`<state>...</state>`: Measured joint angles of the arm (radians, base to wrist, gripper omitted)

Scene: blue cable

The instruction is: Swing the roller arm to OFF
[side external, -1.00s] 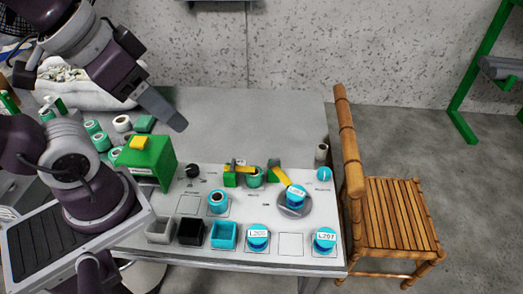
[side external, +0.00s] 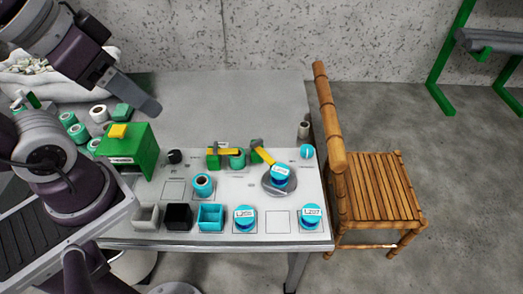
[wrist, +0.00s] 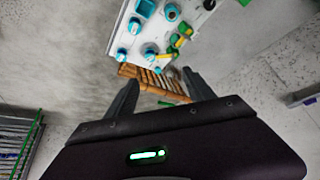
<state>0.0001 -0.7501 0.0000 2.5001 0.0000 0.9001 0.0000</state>
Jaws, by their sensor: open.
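The roller arm (side external: 264,156) is a short yellow bar with a grey end piece, on the light panel right of the green guide blocks. It slants down to the right toward a blue labelled spool (side external: 279,174) on a round grey plate (side external: 268,187). Whether it touches the spool I cannot tell. In the wrist view the roller arm (wrist: 175,41) is small and far off. No OFF marking is legible. My gripper (side external: 153,107) is high above the table's back left, well away from the arm. In the wrist view my gripper (wrist: 160,78) is open and empty.
A green box (side external: 127,155) with a yellow top stands at the panel's left. Small bins (side external: 178,217) and blue spools (side external: 245,217) line the front. A blue knob (side external: 307,152) is at right. A bamboo chair (side external: 380,185) stands beside the table. The table's back is clear.

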